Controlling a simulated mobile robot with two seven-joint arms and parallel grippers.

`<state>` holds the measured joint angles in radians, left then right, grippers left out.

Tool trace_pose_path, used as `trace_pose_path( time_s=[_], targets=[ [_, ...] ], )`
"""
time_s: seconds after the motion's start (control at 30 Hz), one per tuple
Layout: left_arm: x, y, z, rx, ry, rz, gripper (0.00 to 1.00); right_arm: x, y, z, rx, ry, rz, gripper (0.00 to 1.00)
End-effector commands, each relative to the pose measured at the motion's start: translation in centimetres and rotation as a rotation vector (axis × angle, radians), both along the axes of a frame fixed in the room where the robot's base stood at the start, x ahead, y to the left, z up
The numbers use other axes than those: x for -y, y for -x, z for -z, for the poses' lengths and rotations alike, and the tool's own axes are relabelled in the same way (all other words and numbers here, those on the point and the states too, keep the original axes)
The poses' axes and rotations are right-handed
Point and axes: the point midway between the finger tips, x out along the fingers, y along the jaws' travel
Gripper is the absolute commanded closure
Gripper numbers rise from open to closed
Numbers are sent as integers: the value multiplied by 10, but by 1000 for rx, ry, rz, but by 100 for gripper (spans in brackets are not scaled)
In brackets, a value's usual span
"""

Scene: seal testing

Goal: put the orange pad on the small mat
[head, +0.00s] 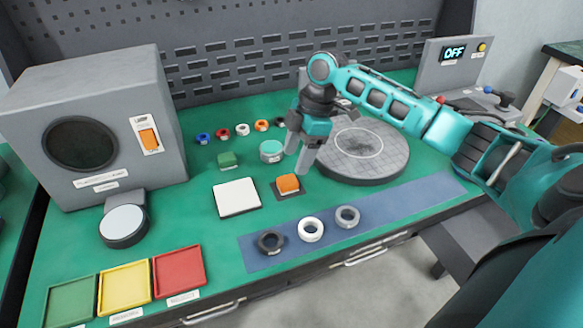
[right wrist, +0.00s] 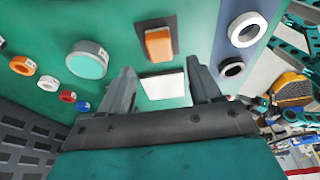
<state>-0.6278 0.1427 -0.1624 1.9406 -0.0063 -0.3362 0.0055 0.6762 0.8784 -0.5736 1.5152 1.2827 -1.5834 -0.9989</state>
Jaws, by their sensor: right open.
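The orange pad (head: 288,183) lies on a small dark square mat (head: 291,197), between the white square plate and the round grey disc. The right wrist view also shows the orange pad (right wrist: 158,46) on the dark mat (right wrist: 171,24), whose border shows around part of it. My right gripper (head: 298,155) is open and empty, pointing down above and just behind the pad. In the right wrist view its two fingers (right wrist: 165,88) are spread apart with nothing between them, and the pad is beyond their tips. My left gripper is not in view.
A white square plate (head: 237,198), a green block (head: 227,160) and a teal cylinder (head: 271,150) stand nearby. The large round disc (head: 385,167) is right of the pad. Several rings lie on a blue strip (head: 400,202) in front. A grey machine (head: 45,110) stands left.

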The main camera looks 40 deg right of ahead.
Motion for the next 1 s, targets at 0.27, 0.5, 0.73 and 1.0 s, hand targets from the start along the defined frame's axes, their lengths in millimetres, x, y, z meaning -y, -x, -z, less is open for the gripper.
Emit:
trace_pose_path(
  time_s=[0.27, 0.5, 0.73, 1.0],
  targets=[
    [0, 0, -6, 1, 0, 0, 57, 13, 3, -45, 2, -1, 1, 37],
    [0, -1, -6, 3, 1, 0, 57, 16, 4, -53, 1, -1, -1, 37],
    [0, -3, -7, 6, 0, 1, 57, 16, 4, -53, 0, -1, 0, 37],
    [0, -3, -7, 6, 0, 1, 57, 16, 4, -52, 0, -1, 0, 37]
  ],
)
